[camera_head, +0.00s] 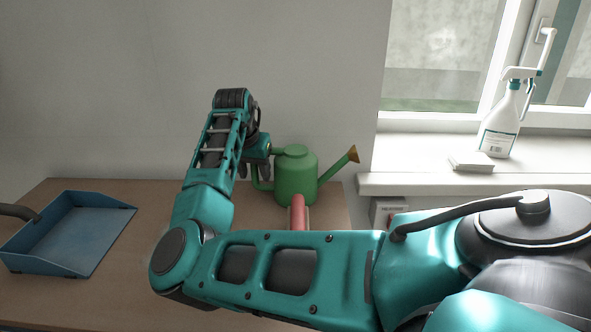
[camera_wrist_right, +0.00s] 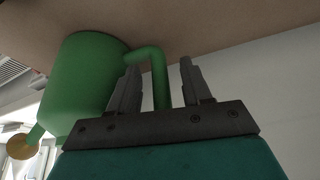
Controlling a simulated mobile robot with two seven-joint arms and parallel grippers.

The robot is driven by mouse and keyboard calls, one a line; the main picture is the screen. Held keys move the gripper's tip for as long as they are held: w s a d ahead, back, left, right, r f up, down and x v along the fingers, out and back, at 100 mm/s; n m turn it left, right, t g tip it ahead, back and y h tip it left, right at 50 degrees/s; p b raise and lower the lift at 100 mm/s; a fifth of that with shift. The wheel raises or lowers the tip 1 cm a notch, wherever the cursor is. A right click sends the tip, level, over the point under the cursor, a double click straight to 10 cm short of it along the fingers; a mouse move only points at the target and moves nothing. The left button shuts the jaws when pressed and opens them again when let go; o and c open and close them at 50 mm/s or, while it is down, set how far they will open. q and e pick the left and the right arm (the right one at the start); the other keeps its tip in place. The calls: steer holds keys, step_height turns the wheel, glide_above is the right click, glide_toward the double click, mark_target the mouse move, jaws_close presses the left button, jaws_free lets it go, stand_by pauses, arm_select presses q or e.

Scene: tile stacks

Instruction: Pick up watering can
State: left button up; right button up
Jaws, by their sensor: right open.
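The green watering can (camera_head: 296,178) stands upright on the brown table near the wall, its spout with a brownish rose pointing right and its handle on the left. My right gripper (camera_head: 259,160) is at the handle side of the can, open. In the right wrist view, which is turned over, the can body (camera_wrist_right: 80,85) lies left of the fingers. Its green handle (camera_wrist_right: 159,80) shows between the two open fingers of the gripper (camera_wrist_right: 160,66); whether they touch it I cannot tell. My left gripper is out of view.
A blue dustpan (camera_head: 75,238) lies on the table (camera_head: 120,290) at left. A red cylindrical thing (camera_head: 298,212) stands before the can, partly hidden by my arm. A spray bottle (camera_head: 499,130) and a small white stack (camera_head: 471,162) are on the windowsill (camera_head: 400,150).

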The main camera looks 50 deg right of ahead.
jaws_close()
stand_by(0.3)
steer(key=shift+r, duration=0.15)
